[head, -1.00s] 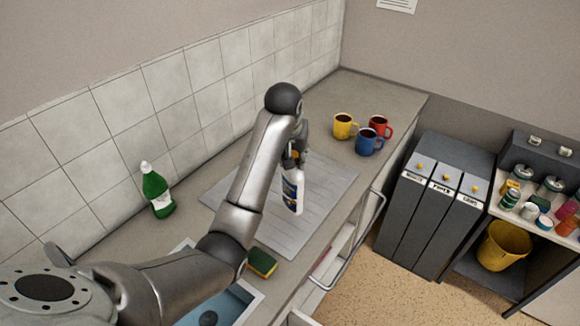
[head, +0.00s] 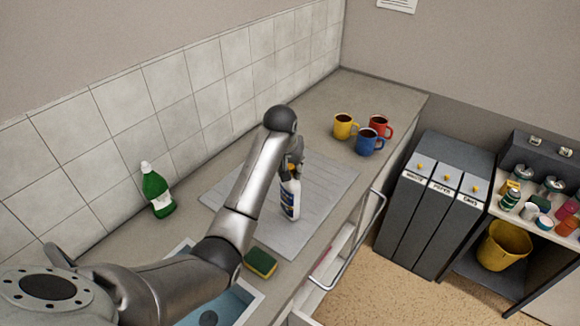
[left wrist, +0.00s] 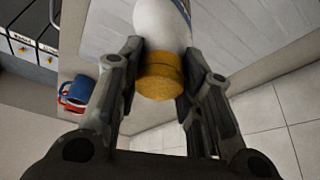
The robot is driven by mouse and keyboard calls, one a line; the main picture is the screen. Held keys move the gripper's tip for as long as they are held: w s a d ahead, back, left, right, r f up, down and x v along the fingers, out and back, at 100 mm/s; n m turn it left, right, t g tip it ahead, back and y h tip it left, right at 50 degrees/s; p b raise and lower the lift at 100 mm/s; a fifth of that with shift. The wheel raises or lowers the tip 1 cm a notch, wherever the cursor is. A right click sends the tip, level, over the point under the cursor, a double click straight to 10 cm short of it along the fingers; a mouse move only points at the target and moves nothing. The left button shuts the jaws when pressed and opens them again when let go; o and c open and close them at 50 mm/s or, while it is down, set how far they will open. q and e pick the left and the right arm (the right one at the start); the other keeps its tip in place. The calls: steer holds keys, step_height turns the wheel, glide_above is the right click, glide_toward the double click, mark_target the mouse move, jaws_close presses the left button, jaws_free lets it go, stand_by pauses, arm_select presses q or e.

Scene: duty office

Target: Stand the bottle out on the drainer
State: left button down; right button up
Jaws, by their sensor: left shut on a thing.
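A white bottle (head: 290,196) with a blue and yellow label and an orange-yellow cap stands upright over the drainer. Its base looks to be at the drainer surface, but I cannot tell for sure whether it touches. My left gripper (head: 294,160) is shut on it near the top, partly hidden behind my own arm. In the left wrist view the cap (left wrist: 159,76) sits between the two fingers. The grey ribbed drainer (head: 325,179) lies on the counter, partly covered by my arm. My right gripper is not in view.
A green bottle (head: 157,190) stands by the tiled wall. A sponge (head: 260,263) lies beside the sink (head: 245,300). Yellow (head: 343,126), blue (head: 368,143) and red (head: 381,126) mugs stand beyond the drainer. An open drawer's handle (head: 350,245) sticks out at the counter front.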

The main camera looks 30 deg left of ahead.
arm_select(q)
steer(key=c, duration=1)
jaws_free()
steer(key=shift+f, duration=0.1)
steer(key=v, duration=1.2)
steer(key=shift+s, duration=0.15)
steer(key=shift+d, duration=0.1)
